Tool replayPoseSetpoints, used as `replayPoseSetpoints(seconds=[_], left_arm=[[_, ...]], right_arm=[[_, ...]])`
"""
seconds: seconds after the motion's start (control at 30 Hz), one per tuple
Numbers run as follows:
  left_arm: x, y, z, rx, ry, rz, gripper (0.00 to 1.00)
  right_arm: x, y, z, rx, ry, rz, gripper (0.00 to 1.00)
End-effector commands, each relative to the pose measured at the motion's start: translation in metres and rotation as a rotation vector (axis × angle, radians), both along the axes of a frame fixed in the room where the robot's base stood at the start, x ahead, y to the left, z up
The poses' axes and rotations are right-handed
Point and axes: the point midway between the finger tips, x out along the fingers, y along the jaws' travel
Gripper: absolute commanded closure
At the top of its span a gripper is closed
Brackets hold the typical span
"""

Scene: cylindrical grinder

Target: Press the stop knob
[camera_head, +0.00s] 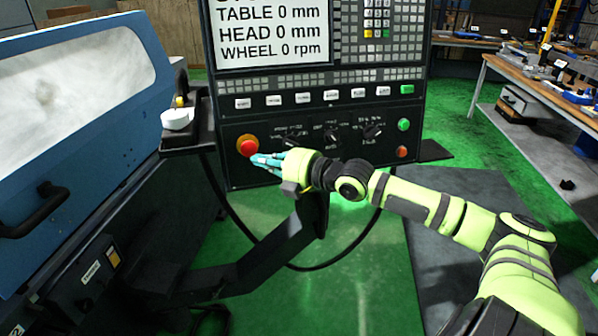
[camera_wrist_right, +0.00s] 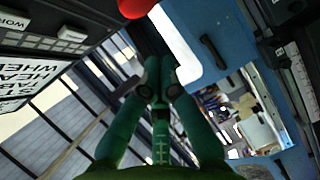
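The stop knob (camera_head: 247,146) is a round red button on a yellow-orange collar, at the lower left of the dark control panel. In the right wrist view the red knob (camera_wrist_right: 137,8) is cut off by the top edge. My right gripper (camera_head: 257,160) comes in from the right, its teal fingertips just below and right of the knob. In the right wrist view the fingers of my right gripper (camera_wrist_right: 160,70) converge with their tips together, holding nothing. I cannot tell whether they touch the knob. My left gripper is not in view.
The control panel (camera_head: 290,103) carries a screen, key rows and dials. A green button (camera_head: 403,125) and a smaller red button (camera_head: 402,152) sit at its right. The blue machine (camera_head: 100,130) stands at left, with a white round object (camera_head: 176,119) on a ledge. A workbench (camera_head: 540,85) is far right.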

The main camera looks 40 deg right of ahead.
Motion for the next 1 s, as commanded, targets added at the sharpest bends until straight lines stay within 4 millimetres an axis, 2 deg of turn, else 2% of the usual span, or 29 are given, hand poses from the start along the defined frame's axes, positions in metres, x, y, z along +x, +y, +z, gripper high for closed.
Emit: replayPoseSetpoints(seconds=[0.13,0.23,0.43,0.53,0.63,0.83,1.0], left_arm=[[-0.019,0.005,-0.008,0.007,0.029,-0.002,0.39],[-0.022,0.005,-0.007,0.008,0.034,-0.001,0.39],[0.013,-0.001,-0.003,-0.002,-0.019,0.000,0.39],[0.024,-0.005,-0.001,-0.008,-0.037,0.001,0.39],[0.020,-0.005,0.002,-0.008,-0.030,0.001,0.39],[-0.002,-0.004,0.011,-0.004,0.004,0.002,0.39],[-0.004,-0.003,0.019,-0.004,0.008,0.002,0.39]], right_arm=[[-0.014,-0.002,-0.003,-0.006,0.006,0.006,1.00],[-0.020,-0.004,-0.001,-0.003,0.008,0.006,1.00],[-0.032,-0.008,0.000,-0.001,0.008,0.004,1.00],[-0.037,-0.009,0.002,-0.001,0.006,0.007,1.00],[-0.042,-0.010,0.003,-0.002,0.009,0.008,1.00],[-0.054,-0.014,0.005,0.001,0.008,0.008,1.00],[-0.064,-0.017,0.007,0.000,0.009,0.008,1.00]])
